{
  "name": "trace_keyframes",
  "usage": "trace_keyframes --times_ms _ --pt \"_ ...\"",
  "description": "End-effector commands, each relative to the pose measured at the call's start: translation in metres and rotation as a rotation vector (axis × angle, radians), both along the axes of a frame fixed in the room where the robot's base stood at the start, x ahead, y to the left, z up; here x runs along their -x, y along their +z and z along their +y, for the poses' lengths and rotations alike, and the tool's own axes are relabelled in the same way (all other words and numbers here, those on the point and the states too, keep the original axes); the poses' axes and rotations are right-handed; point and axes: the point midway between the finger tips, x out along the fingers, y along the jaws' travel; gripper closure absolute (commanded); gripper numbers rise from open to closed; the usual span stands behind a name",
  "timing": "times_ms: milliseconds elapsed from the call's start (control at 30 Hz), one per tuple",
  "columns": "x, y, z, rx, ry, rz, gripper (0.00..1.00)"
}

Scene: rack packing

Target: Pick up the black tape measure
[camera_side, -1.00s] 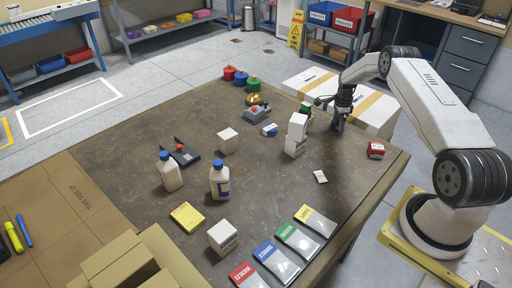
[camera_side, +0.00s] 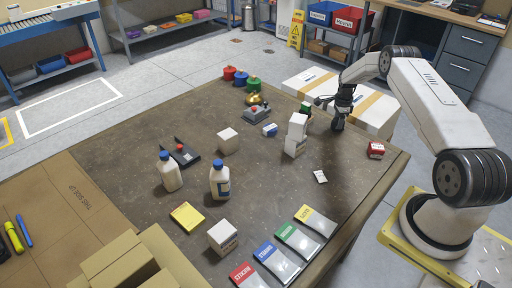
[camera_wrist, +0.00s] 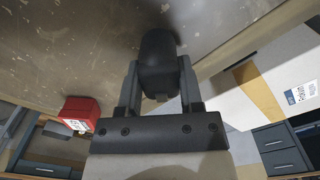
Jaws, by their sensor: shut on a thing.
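The black tape measure (camera_wrist: 158,62) sits between the two fingers of my gripper (camera_wrist: 158,85) in the wrist view. It is a dark rounded block, and the fingers are shut on its sides. In the side view my gripper (camera_side: 338,124) points down at the table's far right edge, just right of the stacked white boxes. There the tape measure is hard to tell from the dark fingers. I cannot tell whether it touches the table.
Stacked white boxes (camera_side: 297,135) and a dark green item (camera_side: 306,108) stand left of my gripper. A red box (camera_side: 376,150) lies to the right, and it also shows in the wrist view (camera_wrist: 80,112). A large taped carton (camera_side: 375,112) is beyond the table edge. The table's middle (camera_side: 265,180) is clear.

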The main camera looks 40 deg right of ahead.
Motion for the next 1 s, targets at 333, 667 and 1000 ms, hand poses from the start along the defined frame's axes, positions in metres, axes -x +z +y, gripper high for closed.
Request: trace_keyframes --times_ms 333,667,1000 --pt "-0.001 0.024 -0.001 0.002 0.0 -0.002 1.0" --pt "0.013 0.052 0.01 0.001 0.0 -0.002 1.0" --pt "0.038 0.089 0.029 0.002 0.0 -0.002 1.0"
